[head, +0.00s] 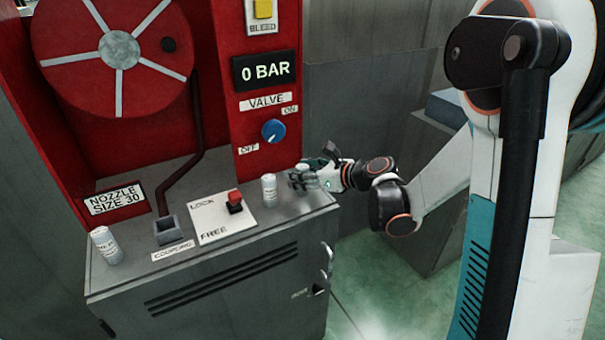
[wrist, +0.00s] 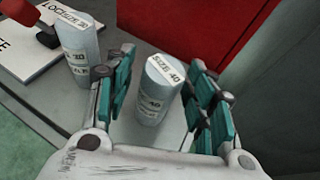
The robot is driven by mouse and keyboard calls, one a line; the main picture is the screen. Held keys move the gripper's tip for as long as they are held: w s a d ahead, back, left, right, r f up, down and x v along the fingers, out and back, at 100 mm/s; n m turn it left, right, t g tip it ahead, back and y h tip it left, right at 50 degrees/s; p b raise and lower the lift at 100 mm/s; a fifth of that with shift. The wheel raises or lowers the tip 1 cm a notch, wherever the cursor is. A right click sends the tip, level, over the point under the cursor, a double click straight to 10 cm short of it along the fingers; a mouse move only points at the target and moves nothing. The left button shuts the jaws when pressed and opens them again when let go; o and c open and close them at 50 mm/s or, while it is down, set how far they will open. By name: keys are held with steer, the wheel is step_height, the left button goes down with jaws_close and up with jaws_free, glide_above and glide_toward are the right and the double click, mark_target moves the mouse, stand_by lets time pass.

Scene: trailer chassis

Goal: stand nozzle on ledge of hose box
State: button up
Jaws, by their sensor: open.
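The hose box has a grey ledge (head: 180,180) in front of its red back. My gripper (head: 312,180) is over the ledge's right end. In the wrist view my open gripper (wrist: 160,95) has its fingers on either side of a grey-white nozzle (wrist: 153,100) labelled SIZE 40, with a gap on the left; contact on the right is unclear. This nozzle stands on the ledge and is partly covered in the head view (head: 302,176). A second nozzle (wrist: 76,50), whose label seems to read 30, stands just left of it, also in the head view (head: 269,187). A third nozzle (head: 105,245) stands at the ledge's left end.
A sign (head: 115,198) reads NOZZLE SIZE 30. The coupling socket (head: 170,230) is empty-looking. A red lever (head: 235,201) on the LOCK/FREE plate stands near the second nozzle. The blue valve knob (head: 273,131) and a 0 BAR display (head: 265,71) are above.

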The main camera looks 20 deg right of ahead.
steer(key=p+v, duration=0.3)
steer(key=v, duration=0.9)
